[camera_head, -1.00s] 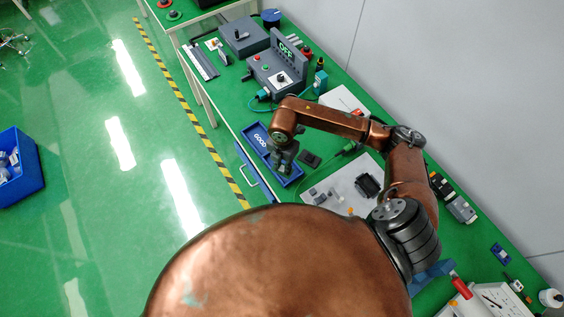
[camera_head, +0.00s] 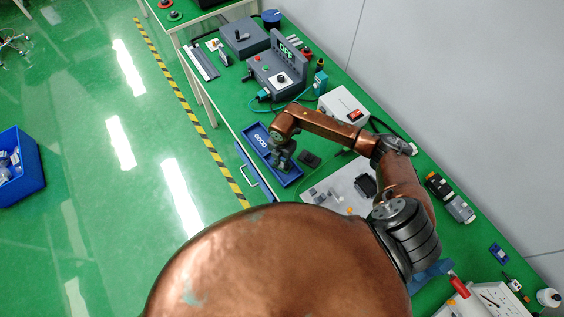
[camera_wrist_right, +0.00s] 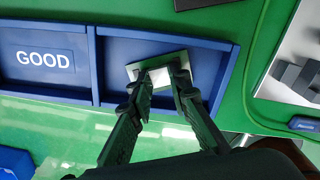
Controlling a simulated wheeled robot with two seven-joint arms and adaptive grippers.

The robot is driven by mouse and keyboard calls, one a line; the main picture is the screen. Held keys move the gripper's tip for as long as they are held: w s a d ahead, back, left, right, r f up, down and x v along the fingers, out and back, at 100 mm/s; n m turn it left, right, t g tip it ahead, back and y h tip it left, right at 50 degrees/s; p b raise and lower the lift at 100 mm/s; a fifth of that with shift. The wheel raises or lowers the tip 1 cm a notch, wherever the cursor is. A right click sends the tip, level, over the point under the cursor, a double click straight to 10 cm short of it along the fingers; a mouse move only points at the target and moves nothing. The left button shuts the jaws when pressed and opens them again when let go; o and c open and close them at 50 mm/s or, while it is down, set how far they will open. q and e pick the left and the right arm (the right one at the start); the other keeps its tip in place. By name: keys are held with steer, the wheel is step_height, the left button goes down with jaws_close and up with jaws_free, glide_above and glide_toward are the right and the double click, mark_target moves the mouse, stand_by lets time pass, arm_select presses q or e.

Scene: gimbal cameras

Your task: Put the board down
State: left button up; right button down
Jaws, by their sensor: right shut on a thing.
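The board (camera_wrist_right: 136,70) shows in the right wrist view as a small pale, shiny rectangle between my right fingertips. My right gripper (camera_wrist_right: 166,76) is shut on it, over the empty-looking compartment of the blue tray (camera_wrist_right: 205,44). The board lies tilted to the tray walls; I cannot tell whether it touches the tray floor. In the head view my right gripper (camera_head: 283,163) is over the near end of the blue tray (camera_head: 253,131), and the board is hidden there. The tray's other compartment bears the word GOOD. My left gripper is not in view.
A small dark block (camera_head: 309,159) lies just right of the tray. A white panel (camera_head: 341,190) with a black fixture is further right. A white box with a red switch (camera_head: 345,104) is beyond my forearm.

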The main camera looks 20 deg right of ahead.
mark_target(282, 165)
steer(key=shift+f, duration=0.15)
steer(key=c, duration=1.8)
jaws_free()
step_height(282, 165, up, 12)
steer(key=shift+r+b, duration=0.2)
steer(key=shift+b, duration=0.25)
